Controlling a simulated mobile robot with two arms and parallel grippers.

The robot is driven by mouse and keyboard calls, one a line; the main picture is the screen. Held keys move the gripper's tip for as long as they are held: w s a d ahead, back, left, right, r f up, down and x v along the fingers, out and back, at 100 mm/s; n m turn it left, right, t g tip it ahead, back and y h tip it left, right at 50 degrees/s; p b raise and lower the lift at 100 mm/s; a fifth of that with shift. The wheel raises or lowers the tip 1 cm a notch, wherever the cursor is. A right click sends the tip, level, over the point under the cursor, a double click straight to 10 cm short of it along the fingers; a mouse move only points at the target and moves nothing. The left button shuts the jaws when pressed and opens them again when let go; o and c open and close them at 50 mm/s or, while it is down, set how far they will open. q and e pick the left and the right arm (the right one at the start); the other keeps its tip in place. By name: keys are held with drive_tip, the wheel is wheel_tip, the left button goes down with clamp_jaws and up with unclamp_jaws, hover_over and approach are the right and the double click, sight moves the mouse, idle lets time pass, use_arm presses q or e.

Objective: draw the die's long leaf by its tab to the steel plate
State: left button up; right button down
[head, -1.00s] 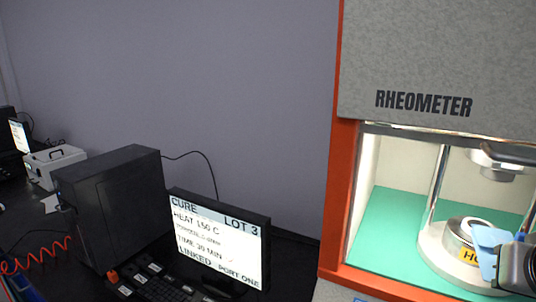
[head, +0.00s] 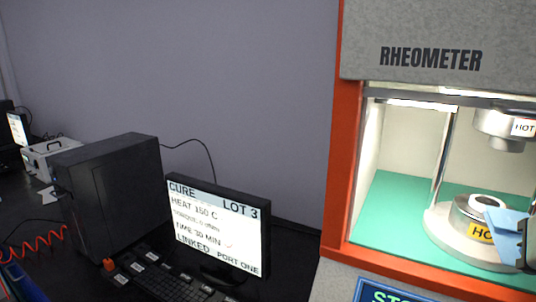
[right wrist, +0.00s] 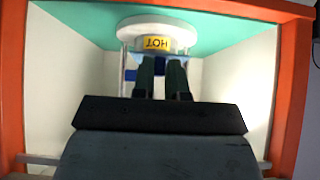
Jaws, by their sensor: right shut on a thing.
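The lower die (head: 466,218) is a round steel block with a yellow HOT label on a pale base inside the rheometer chamber. It also shows in the right wrist view (right wrist: 157,28), upside down. A light blue flat piece (head: 503,232), perhaps the leaf or its tab, stands against the die's right side. My right gripper (head: 526,252) is at the right edge of the head view, mostly cut off. In the right wrist view its two dark fingers (right wrist: 162,72) are in front of the die, with blue showing between and beside them. My left gripper and the steel plate are not in view.
The upper die (head: 500,125) hangs above, also marked HOT. The orange chamber frame (head: 340,190) borders the opening, with a green floor (head: 395,215) clear at left. A monitor (head: 215,225), a black computer case (head: 115,195) and a keyboard (head: 160,285) stand on the dark bench.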

drive_tip(key=shift+s+a+b, duration=0.4)
drive_tip(key=shift+s+b, duration=0.2)
drive_tip(key=shift+s, duration=0.15)
drive_tip(key=shift+s+a+b, duration=0.45)
drive_tip(key=shift+s+b, duration=0.1)
drive_tip(key=shift+s, duration=0.2)
drive_tip(key=shift+s+a+b, duration=0.4)
drive_tip(key=shift+s+b, duration=0.2)
drive_tip(key=shift+s, duration=0.15)
drive_tip(key=shift+f, duration=0.1)
